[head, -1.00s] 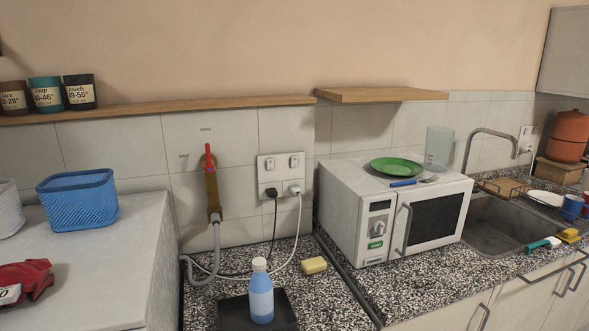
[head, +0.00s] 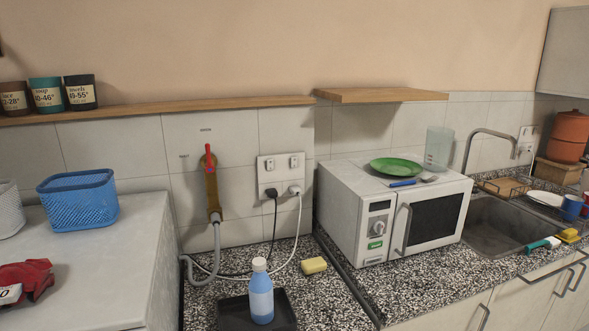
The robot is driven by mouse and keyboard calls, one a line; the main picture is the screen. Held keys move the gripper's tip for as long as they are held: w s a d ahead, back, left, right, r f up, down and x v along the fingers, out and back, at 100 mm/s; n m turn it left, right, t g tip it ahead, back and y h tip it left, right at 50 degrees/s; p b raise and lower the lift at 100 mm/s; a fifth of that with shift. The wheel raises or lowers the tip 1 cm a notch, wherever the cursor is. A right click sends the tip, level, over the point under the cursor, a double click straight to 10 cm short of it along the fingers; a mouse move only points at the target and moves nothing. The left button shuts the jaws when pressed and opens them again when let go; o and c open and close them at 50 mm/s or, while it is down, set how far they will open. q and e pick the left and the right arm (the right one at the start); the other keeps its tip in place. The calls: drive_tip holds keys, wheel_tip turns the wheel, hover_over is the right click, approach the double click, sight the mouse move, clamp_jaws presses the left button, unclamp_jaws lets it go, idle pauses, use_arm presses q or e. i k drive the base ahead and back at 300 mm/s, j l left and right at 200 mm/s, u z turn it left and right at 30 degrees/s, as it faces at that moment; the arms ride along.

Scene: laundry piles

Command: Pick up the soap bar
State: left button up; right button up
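A yellow soap bar (head: 314,265) lies on the speckled countertop (head: 325,290), left of the microwave and right of a blue bottle. It lies flat, with nothing on top of it. Neither of my grippers shows in the head view.
A blue bottle with a white cap (head: 261,292) stands on a black tray (head: 232,313) just left of the soap. A white microwave (head: 370,228) stands to the right. A grey hose (head: 217,245) and cables from the wall socket (head: 281,175) run behind. A wooden shelf (head: 380,95) overhangs the back.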

sight(315, 265)
drive_tip(key=l+u, duration=0.25)
drive_tip(key=l, duration=0.2)
drive_tip(key=k+l+u, duration=0.15)
drive_tip(key=l+u, duration=0.15)
drive_tip(key=l, duration=0.15)
drive_tip(key=k+l+u, duration=0.1)
drive_tip(key=l+u, duration=0.15)
drive_tip(key=l, duration=0.2)
drive_tip(key=k+l+u, duration=0.3)
drive_tip(key=i+l, duration=0.1)
